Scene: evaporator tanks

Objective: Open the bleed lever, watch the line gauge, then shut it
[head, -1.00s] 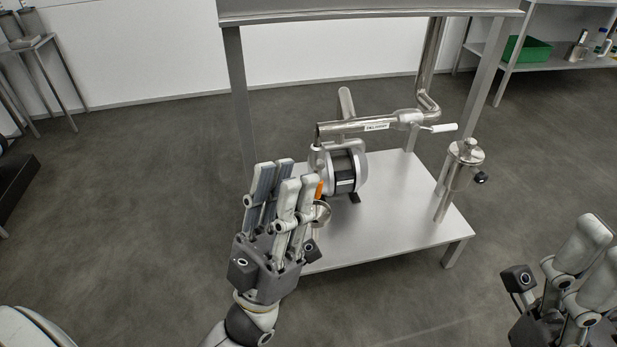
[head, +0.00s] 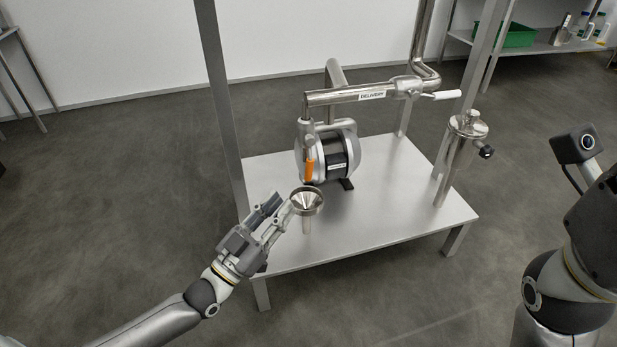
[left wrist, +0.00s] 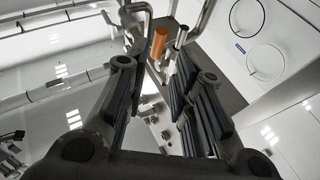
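A short orange handle (head: 309,171), which looks like the bleed lever, hangs upright at the front of the pump (head: 330,150). It also shows in the left wrist view (left wrist: 159,42), beyond the gap between my fingers. A steel funnel (head: 306,201) stands just below it. My left gripper (head: 280,207) is open and empty, left of the funnel and below the handle, apart from the handle. My right arm's wrist is at the right edge; its fingers are out of frame. I cannot make out a line gauge face.
The pump stands on a low metal table (head: 400,210) with upright legs. A pipe labelled DELIVERY (head: 360,95) with a white-handled lever (head: 447,95) runs above it. A steel canister with a black knob (head: 466,135) stands at the right. The table's front right is clear.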

